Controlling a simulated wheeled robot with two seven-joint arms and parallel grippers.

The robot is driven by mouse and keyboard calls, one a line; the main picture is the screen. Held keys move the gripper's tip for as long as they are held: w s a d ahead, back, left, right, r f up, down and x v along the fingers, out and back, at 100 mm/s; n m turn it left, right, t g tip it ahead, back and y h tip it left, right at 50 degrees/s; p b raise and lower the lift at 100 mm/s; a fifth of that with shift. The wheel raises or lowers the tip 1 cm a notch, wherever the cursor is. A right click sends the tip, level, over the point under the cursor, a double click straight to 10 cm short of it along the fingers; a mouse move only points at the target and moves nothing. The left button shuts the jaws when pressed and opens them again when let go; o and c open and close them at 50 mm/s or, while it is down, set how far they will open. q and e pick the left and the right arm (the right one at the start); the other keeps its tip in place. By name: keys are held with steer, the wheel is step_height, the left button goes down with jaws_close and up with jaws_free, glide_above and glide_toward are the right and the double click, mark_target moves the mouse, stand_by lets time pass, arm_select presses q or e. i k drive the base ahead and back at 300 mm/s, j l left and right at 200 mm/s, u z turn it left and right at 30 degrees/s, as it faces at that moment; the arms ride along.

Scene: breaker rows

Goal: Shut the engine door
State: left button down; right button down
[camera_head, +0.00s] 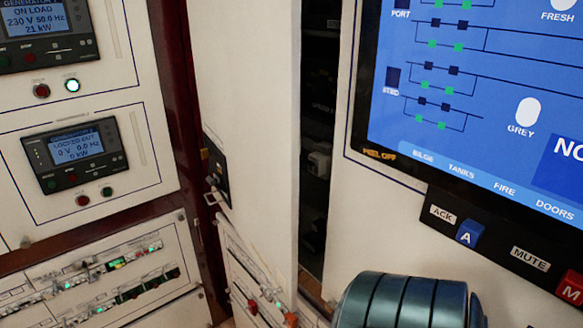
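A tall white panel (248,90), which looks like the door, stands in the middle of the view. A dark gap (318,130) shows along its right edge, with dim equipment inside, so it looks ajar. A black plate (215,168) with a small metal handle or latch (213,195) sits at the panel's left side. I see no label naming it as the engine door. The bottom of the panel and the inside of the gap are partly hidden or too dark to tell.
Generator panels (88,160) with small displays fill the left, above breaker rows (120,275). A large blue screen (480,100) is at the right, above ACK and MUTE buttons (469,233).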

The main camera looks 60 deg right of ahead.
mark_target(247, 53)
steer(key=i+j+z, duration=0.1)
steer(key=z, duration=2.35)
steer(key=i+j, duration=0.05)
steer(key=j, duration=0.05)
